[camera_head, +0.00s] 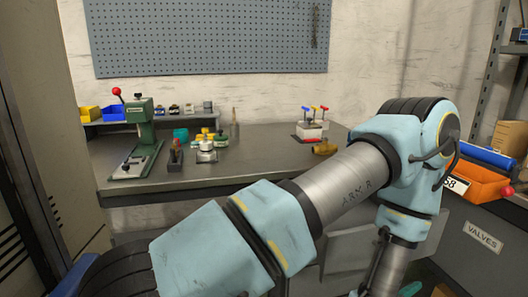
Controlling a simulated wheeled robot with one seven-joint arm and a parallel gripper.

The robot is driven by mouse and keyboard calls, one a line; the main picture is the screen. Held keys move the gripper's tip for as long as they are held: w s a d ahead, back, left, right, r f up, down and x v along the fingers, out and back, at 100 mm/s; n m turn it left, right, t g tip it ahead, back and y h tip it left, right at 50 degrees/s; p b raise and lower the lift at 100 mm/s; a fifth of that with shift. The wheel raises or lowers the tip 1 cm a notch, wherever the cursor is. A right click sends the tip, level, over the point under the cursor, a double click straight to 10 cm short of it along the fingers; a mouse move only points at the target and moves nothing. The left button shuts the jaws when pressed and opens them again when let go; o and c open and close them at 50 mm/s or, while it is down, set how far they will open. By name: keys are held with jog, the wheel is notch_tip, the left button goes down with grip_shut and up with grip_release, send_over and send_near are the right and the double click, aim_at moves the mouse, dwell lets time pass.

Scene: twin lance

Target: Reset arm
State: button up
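My arm (340,187) crosses the lower right of the head view. It rises from the bottom left to a blue joint at the right, then bends down and leaves the picture at the bottom edge. The middle link is silver and marked "ARM R". My gripper is not in view, so its fingers and anything in them are hidden. The arm is in front of part of the workbench (240,157).
On the bench stand a green press (143,140) with a red knob, several small fittings, and a white block (310,131) with coloured-handled tools. A pegboard (210,38) hangs behind.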

jog(key=w+a+r+n+y+p, duration=0.1)
jog(key=w+a+r+n+y, duration=0.25)
jog(key=w+a, duration=0.25)
jog(key=w+a+r+n+g+y+p, duration=0.1)
jog(key=w+a+r+n+y, duration=0.15)
jog(key=w+a+n, duration=0.35)
jog(key=w+a+r+n+y+p, duration=0.1)
jog(key=w+a+r+y, duration=0.15)
jog(key=w+a, duration=0.35)
jog(key=s+a+r+n+g+y, duration=0.1)
jog(key=a+r+n, duration=0.3)
jog(key=a, duration=0.4)
jog(key=s+a+r+n+g+y+p, duration=0.1)
jog(key=s+a+r+n+g+y, duration=0.1)
jog(key=a, duration=0.6)
jog(key=s+a+r+n+g+y+p, duration=0.1)
jog(key=s+a+r+n+g, duration=0.1)
jog(key=a+r+n, duration=0.4)
jog(key=shift+s+a+r+y, duration=0.35)
jog(key=shift+s+a, duration=0.5)
jog(key=shift+a, duration=0.3)
